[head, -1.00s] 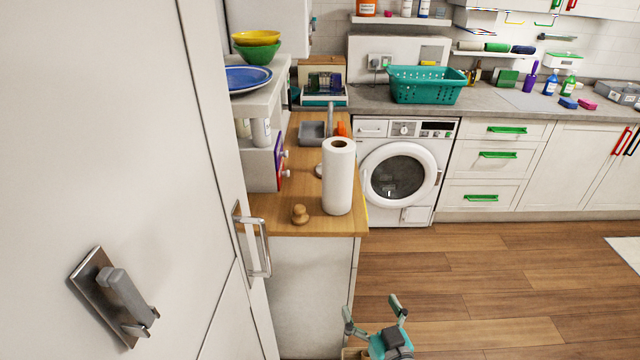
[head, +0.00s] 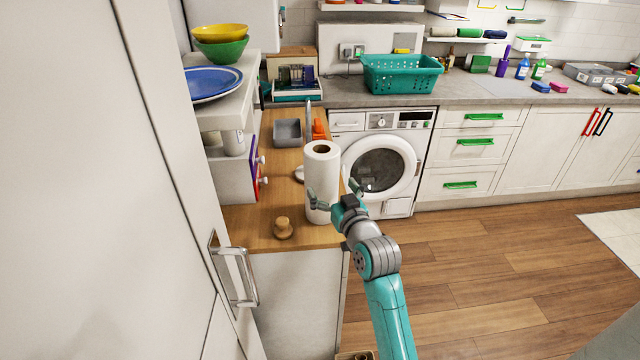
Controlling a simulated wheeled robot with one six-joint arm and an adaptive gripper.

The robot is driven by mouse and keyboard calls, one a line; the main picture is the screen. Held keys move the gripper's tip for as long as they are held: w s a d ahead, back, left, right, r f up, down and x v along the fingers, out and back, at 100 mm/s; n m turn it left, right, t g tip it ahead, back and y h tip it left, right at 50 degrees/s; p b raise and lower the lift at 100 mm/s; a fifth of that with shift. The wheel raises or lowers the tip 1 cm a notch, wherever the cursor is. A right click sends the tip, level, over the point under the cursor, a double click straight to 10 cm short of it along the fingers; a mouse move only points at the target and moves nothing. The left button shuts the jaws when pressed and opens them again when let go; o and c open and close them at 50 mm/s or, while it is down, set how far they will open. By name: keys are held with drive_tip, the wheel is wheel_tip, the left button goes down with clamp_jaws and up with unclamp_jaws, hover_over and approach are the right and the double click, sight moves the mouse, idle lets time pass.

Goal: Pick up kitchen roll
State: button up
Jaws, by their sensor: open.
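The white kitchen roll (head: 322,172) stands upright near the front right corner of the wooden counter (head: 262,232). My gripper (head: 336,192) is open at the roll's near right side. One finger shows in front of the roll's lower left part, and the other is to the right of it. I cannot tell whether either finger touches the roll. My teal and grey arm reaches in from the bottom right and hides a little of the roll's lower right edge.
A small wooden knobbed object (head: 283,228) stands left of the roll. A grey tray (head: 288,133) lies behind it. A shelf unit with a blue plate (head: 212,84) borders the counter on the left. A tall white door with a metal handle (head: 232,270) is nearer.

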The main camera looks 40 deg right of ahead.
drive_tip(key=shift+x, duration=3.35)
drive_tip(key=shift+a, duration=0.1)
drive_tip(key=shift+r, duration=0.1)
drive_tip(key=c, duration=0.9)
